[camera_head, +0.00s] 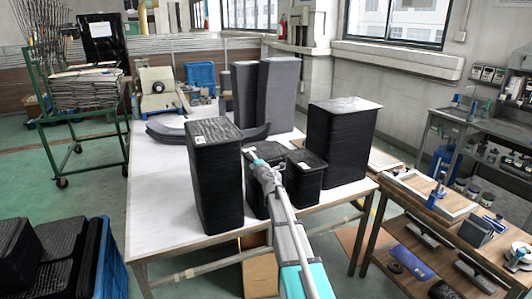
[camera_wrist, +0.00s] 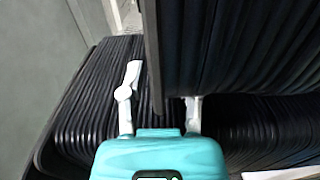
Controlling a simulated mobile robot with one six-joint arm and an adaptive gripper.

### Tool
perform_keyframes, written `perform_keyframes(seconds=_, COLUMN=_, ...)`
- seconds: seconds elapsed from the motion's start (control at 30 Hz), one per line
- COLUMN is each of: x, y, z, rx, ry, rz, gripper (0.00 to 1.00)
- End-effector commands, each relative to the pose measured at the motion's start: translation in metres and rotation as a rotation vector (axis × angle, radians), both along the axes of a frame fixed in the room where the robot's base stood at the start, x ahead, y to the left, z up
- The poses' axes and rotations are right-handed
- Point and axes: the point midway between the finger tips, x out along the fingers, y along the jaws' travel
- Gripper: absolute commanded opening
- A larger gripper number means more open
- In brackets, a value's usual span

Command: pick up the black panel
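Black panels stand in several stacks on the white table (camera_head: 165,205). In the head view there is a tall stack on the left (camera_head: 215,175), a tall stack on the right (camera_head: 340,140), and two shorter stacks between them, one on the left (camera_head: 258,200) and one on the right (camera_head: 306,175). My gripper (camera_head: 254,157) is at the top of the shorter stacks. In the wrist view my gripper (camera_wrist: 163,95) has its fingers apart, with ribbed black panel edges (camera_wrist: 95,100) close around them. Which panel lies between the fingers, and any contact, I cannot tell.
Two dark grey upright panels (camera_head: 275,95) and curved dark pieces (camera_head: 170,132) stand behind the stacks. A wooden workbench (camera_head: 440,225) with tools is at the right. A blue crate (camera_head: 110,265) of black panels is at the lower left. The table's left front is clear.

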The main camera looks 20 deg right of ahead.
Motion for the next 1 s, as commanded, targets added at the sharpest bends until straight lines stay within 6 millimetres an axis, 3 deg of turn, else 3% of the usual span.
perform_keyframes(seconds=0.03, x=0.000, y=0.000, z=0.000, rx=0.000, ry=0.000, rz=0.000, gripper=0.25)
perform_keyframes(seconds=0.17, x=0.000, y=0.000, z=0.000, rx=0.000, ry=0.000, rz=0.000, gripper=0.01)
perform_keyframes(seconds=0.2, x=0.000, y=0.000, z=0.000, rx=0.000, ry=0.000, rz=0.000, gripper=0.00)
perform_keyframes(seconds=0.67, x=0.000, y=0.000, z=0.001, rx=0.000, ry=0.000, rz=0.000, gripper=0.00)
perform_keyframes(seconds=1.0, x=0.000, y=-0.001, z=0.014, rx=0.000, ry=0.000, rz=-0.001, gripper=0.00)
